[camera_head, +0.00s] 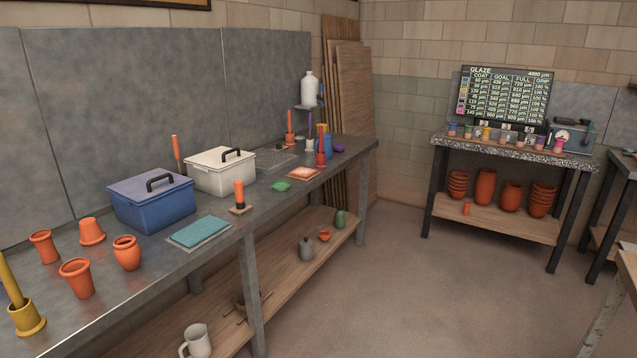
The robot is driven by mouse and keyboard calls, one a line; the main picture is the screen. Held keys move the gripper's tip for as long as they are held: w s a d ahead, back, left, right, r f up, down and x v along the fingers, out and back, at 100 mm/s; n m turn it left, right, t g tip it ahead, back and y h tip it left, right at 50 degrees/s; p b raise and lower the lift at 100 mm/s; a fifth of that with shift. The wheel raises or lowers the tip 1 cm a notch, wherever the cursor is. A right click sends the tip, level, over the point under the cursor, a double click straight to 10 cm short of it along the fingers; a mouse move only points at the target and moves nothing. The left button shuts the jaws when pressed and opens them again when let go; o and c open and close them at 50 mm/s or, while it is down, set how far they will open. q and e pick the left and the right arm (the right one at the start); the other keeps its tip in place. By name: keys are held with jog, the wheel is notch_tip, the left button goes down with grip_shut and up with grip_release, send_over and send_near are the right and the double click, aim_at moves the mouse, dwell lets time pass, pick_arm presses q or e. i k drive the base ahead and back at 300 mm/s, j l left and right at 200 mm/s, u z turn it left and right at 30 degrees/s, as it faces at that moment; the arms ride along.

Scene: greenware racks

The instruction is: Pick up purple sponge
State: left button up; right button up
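A small purple rounded object (338,149), which looks like the purple sponge, lies near the far right end of the long grey workbench (215,238). It is small in the head view, so its exact shape is hard to tell. It sits just right of a blue container (326,146) and near the bench's front edge. Neither of my grippers shows in this view.
Along the bench stand a blue lidded box (150,205), a white lidded box (219,173), a teal sponge or cloth (201,231), a green lump (281,187) and several orange pots. A glaze table (500,151) stands at the back right. Open floor (410,290) lies between.

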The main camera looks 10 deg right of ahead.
aim_at(337, 149)
jog(key=i+l+z, duration=0.2)
jog(key=i+z, duration=0.15)
jog(key=i, duration=0.15)
jog(key=i+z, duration=0.3)
jog(key=i, duration=0.25)
jog(key=i+l+u, duration=0.35)
jog(key=i+l, duration=0.2)
jog(key=i+l+u, duration=0.2)
jog(key=l, duration=0.25)
jog(key=i+l+u, duration=0.15)
jog(key=i+l, duration=0.15)
jog(key=i+l+u, duration=0.2)
jog(key=l, duration=0.3)
